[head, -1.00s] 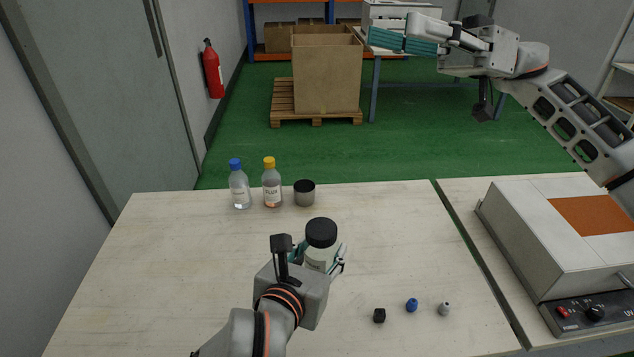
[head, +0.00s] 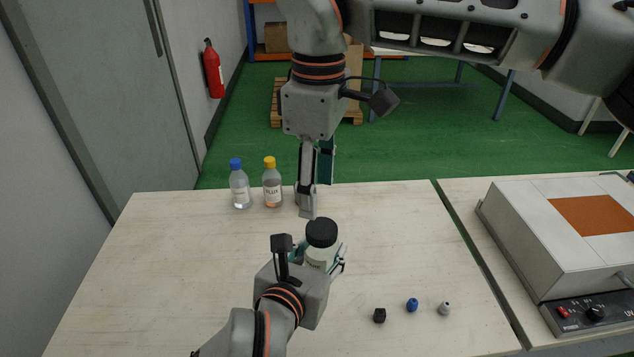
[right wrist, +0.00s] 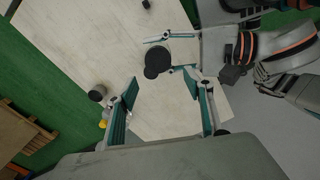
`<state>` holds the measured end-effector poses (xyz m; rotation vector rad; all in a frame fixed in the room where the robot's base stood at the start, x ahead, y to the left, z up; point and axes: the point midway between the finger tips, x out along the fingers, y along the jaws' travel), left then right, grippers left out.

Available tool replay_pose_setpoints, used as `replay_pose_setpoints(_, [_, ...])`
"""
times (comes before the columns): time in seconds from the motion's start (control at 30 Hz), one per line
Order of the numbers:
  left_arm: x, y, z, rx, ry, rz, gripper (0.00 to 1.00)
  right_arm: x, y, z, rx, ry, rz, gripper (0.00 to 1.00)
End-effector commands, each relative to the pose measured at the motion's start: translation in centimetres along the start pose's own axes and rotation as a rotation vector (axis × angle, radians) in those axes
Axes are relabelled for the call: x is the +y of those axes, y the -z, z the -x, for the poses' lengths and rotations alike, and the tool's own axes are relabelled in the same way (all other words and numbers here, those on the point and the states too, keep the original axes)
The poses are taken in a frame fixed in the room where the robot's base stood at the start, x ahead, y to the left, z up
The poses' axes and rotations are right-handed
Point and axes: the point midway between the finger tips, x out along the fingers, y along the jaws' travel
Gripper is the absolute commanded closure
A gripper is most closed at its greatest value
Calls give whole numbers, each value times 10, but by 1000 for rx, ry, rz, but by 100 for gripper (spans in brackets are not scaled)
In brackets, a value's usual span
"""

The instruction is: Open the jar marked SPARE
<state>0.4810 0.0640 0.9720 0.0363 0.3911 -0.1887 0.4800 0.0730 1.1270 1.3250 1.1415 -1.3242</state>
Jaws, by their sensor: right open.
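A white jar (head: 317,258) with a black screw lid (head: 321,232) stands upright near the middle of the table. Its label is partly hidden by my left gripper. My left gripper (head: 322,254) is shut around the jar body, with a finger on each side below the lid. My right gripper (head: 316,198) points down above the table, open and empty, behind and above the jar in the head view. In the right wrist view its open fingers (right wrist: 160,82) spread apart, with the black lid (right wrist: 157,61) a little beyond the fingertips, not touched.
A blue-capped bottle (head: 239,184), a yellow-capped bottle (head: 272,183) and a grey metal cup, seen in the right wrist view (right wrist: 97,93), stand at the back. Small black (head: 379,315), blue (head: 412,304) and grey (head: 444,308) pieces lie front right. A boxy device (head: 560,245) stands right.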

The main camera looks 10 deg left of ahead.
Motion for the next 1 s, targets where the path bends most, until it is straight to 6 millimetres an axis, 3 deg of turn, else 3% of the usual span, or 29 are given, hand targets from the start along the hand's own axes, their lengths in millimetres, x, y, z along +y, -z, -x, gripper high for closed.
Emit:
replay_pose_setpoints(0.53, [0,-1,0,-2,0,0,100,2,-1,-68,-6,-7,-5,48])
replay_pose_setpoints(1.0, [0,-1,0,-2,0,0,100,2,-1,-79,-4,-9,-4,51])
